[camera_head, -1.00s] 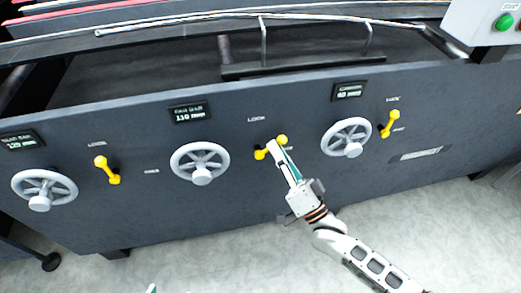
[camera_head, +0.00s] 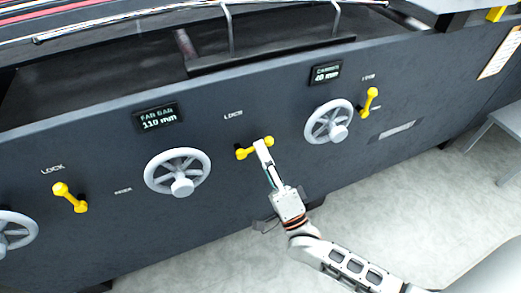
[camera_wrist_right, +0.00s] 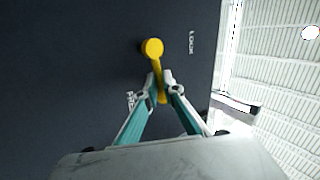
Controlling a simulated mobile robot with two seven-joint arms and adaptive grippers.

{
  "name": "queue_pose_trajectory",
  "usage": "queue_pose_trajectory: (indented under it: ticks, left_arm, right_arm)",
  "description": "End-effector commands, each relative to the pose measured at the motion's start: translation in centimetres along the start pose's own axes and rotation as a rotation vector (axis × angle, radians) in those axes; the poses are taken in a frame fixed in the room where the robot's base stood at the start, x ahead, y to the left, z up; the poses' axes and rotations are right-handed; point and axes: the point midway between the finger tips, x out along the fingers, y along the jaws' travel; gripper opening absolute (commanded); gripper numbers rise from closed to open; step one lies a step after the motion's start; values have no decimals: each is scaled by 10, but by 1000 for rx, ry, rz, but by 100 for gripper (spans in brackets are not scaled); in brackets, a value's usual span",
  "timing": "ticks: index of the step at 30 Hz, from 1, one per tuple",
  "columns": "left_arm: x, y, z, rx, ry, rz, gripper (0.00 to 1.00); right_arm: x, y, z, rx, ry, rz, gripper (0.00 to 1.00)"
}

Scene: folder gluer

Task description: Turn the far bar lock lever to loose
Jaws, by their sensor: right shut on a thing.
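The far bar lock lever (camera_head: 242,153) is a yellow bar with round knobs, beside the far bar handwheel (camera_head: 178,172) and its display reading 110 mm. It lies nearly level along the machine's front panel, below a small lock label (camera_head: 233,115). My right gripper (camera_head: 262,148) is shut on the lever's right end. In the right wrist view the two fingertips (camera_wrist_right: 160,88) stand on either side of the yellow lever (camera_wrist_right: 154,62). A second label (camera_wrist_right: 130,100) is partly hidden there. My left gripper is not in view.
Other yellow levers stand on the panel to the left (camera_head: 70,198) and right (camera_head: 369,101). A second handwheel (camera_head: 329,121) is close to the right of my gripper. A grey stand (camera_head: 500,130) is at the far right.

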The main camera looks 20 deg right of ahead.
Motion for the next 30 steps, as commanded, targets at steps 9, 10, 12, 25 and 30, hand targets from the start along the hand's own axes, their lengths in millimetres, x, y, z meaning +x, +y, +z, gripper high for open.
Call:
queue_pose_trajectory:
  ticks: [9, 10, 12, 25, 30]
  left_arm:
    - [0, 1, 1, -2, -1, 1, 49]
    - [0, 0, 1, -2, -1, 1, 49]
    - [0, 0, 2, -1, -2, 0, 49]
    - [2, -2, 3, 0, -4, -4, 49]
    - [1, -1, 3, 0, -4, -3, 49]
  right_arm:
    - [1, 0, -1, 4, 4, -1, 0]
    - [1, 0, -1, 4, 4, -1, 0]
    - [1, 0, -1, 4, 4, -1, 0]
    - [1, -1, -1, 3, 3, -1, 25]
    - [9, -13, -4, 3, 4, -2, 25]
